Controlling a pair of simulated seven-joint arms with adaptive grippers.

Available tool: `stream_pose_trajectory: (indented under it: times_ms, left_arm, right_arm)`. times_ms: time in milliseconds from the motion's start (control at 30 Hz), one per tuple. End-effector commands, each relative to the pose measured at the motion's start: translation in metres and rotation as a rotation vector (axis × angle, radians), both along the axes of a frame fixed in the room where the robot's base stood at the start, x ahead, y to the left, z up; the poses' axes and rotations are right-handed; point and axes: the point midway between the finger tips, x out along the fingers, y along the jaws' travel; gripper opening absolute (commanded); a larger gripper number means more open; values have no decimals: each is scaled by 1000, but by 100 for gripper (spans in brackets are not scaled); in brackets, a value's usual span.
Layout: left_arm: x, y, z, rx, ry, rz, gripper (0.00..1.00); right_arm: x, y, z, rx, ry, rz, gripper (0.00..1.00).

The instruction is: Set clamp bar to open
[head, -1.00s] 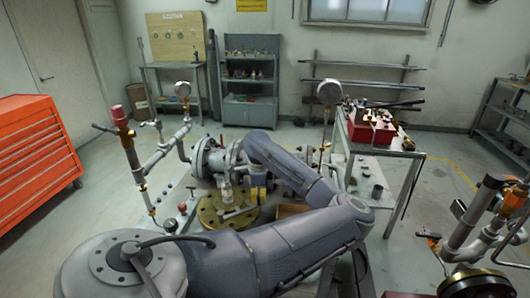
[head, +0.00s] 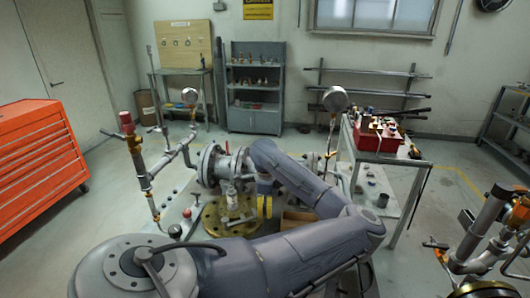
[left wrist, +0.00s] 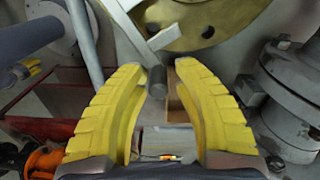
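In the left wrist view my left gripper (left wrist: 158,72) has its two yellow fingers spread apart. A grey bar with a dark cylindrical end (left wrist: 157,82) reaches down between the fingertips, with gaps visible on both sides. It may be the clamp bar, but I cannot be sure. A brass disc (left wrist: 185,28) lies behind its upper part. In the head view my left gripper (head: 264,205) shows as small yellow fingers beside the brass flange (head: 213,222) of the pipe assembly. My arm hides part of the assembly there. My right gripper is not in view.
A grey flanged pipe (left wrist: 288,85) stands close to the right finger in the wrist view. In the head view, pressure gauges (head: 335,99) rise around the pipework, a red box (head: 374,139) sits on a side table, and a red cabinet (head: 38,150) stands left. Open floor lies behind.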

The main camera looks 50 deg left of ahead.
Motion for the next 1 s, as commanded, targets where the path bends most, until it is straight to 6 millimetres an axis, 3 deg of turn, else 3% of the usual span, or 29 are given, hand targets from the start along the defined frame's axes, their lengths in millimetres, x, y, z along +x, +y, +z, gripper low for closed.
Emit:
stream_pose_trajectory:
  times_ms: [467, 1000]
  left_arm:
    - [0, 1, 9, 1, 0, 1, 40]
    - [0, 0, 96, 1, -2, 1, 40]
  right_arm:
    - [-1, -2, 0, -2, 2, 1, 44]
    - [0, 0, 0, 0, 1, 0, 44]
